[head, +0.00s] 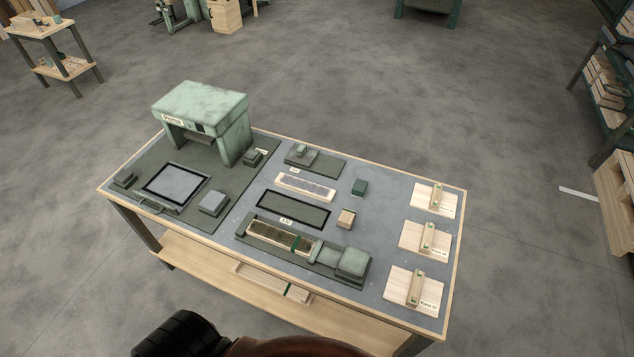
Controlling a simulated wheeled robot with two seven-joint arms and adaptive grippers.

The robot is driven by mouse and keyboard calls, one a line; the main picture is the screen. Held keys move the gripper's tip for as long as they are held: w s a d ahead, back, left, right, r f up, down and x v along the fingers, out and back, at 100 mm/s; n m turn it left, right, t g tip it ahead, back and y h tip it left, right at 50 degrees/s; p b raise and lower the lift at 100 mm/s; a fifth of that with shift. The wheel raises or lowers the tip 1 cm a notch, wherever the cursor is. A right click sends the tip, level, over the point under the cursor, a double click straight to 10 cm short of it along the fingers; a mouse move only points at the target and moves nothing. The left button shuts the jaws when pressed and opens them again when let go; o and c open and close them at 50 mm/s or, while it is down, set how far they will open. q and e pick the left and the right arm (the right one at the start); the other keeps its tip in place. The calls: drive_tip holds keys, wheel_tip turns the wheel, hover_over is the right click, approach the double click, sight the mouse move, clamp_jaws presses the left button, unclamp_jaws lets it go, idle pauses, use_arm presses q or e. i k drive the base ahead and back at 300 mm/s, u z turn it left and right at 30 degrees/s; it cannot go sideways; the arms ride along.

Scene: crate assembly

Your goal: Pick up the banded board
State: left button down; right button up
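A long board with a green band (272,236) across it lies in a dark green fixture on the workbench, near its front edge. Its top looks dark brown with pale wooden edges, and the band is toward its right end. A second pale board with a dark green band (262,279) lies on the bench's lower shelf, partly hidden by the tabletop edge. Neither gripper shows. Only dark and brown parts of my own body show at the bottom edge, apart from both boards.
The workbench (385,181) carries a green press (200,104) at the left, a framed plate (174,184), an empty dark framed recess (293,208) and a pale strip (305,187). Several wooden blocks on plates (410,290) line its right side.

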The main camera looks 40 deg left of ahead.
sight(301, 244)
drive_tip(key=k, duration=0.5)
drive_tip(key=u, duration=0.45)
drive_tip(key=i, duration=0.45)
drive_tip(key=u, duration=1.1)
drive_tip(key=k, duration=0.5)
drive_tip(key=u, duration=1)
drive_tip(key=i, duration=0.95)
drive_tip(key=z, duration=1.55)
